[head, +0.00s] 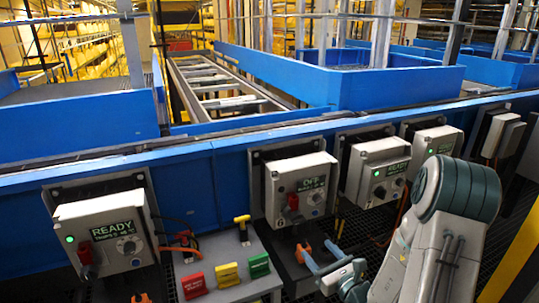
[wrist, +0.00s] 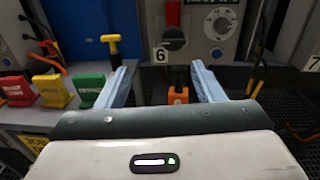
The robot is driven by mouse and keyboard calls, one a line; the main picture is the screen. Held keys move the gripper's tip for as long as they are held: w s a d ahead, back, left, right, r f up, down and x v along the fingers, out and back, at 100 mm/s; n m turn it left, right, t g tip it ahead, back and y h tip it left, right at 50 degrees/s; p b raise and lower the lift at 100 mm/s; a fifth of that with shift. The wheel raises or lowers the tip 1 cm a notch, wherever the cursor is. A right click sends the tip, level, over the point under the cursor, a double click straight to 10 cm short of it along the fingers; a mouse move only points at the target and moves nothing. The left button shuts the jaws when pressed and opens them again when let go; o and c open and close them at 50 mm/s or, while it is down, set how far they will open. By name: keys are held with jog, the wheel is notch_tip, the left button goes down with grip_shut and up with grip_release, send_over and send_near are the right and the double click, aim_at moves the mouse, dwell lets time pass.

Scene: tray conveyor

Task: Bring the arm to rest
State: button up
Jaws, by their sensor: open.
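My gripper (head: 325,268) is open at the end of my bent arm, in front of the grey control box (head: 299,187) marked 6. In the wrist view its two pale blue fingers (wrist: 161,88) stand apart. An orange part (wrist: 178,96) shows in the gap between the fingers, farther back below the box. I cannot tell its exact distance from the fingers. Nothing is seen held.
A grey stand carries red (head: 194,286), yellow (head: 227,274) and green (head: 259,265) blocks and a yellow-topped handle (head: 242,220). Grey boxes (head: 104,230) line the blue conveyor wall (head: 186,185). A yellow rail (head: 513,262) stands at the right.

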jog(key=s+a+r+n+g+y+p, duration=0.1)
jog(key=s+a+r+n+g+y, duration=0.2)
jog(key=s+a+r+n+g, duration=0.35)
jog(key=s+a+r+n+g+y+p, duration=0.2)
jog(key=s+a+r+n+g+y, duration=0.1)
jog(key=s+a+n+g, duration=0.65)
jog(key=s+d+r+n+t+h+p, duration=0.1)
jog(key=s+d+r+n+h, duration=0.1)
jog(key=d+n+h, duration=0.4)
jog(key=s+d+r+n+t+h+p, duration=0.1)
jog(key=s+d+r+n+h, duration=0.1)
jog(key=d+r+n+h, duration=0.3)
jog(key=d+n+h, duration=0.1)
jog(key=n, duration=0.3)
jog(key=shift+s+r+h+p, duration=0.15)
jog(key=shift+s+h+p, duration=0.25)
